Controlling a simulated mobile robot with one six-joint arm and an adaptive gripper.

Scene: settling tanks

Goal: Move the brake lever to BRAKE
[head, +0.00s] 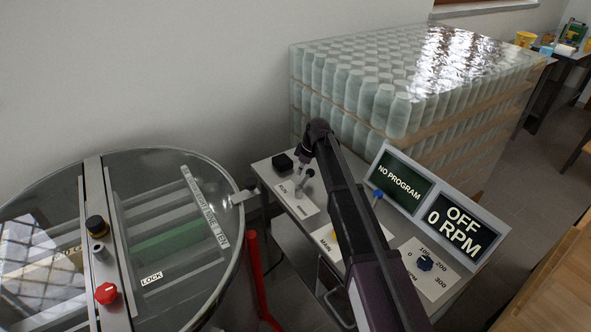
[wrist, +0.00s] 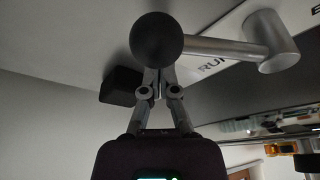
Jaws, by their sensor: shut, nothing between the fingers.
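The brake lever is a silver rod (wrist: 230,47) with a black ball knob (wrist: 157,38), standing on a round silver pivot post. In the head view the lever's knob (head: 310,173) sits above a white label plate (head: 306,212). RUN is readable at the plate's upper left; the lower lettering is too small to read. My gripper (head: 302,168) is beside the knob. In the wrist view my gripper's fingers (wrist: 158,82) are closed together, empty, with their tips at the ball; contact cannot be told. The ball partly hides the tips.
A black block (head: 283,163) stands on the console behind the plate. Display screens (head: 432,203) read NO PROGRAM, OFF and 0 RPM. A clear-lidded round tank (head: 165,215) stands left, wrapped bottles (head: 400,90) behind.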

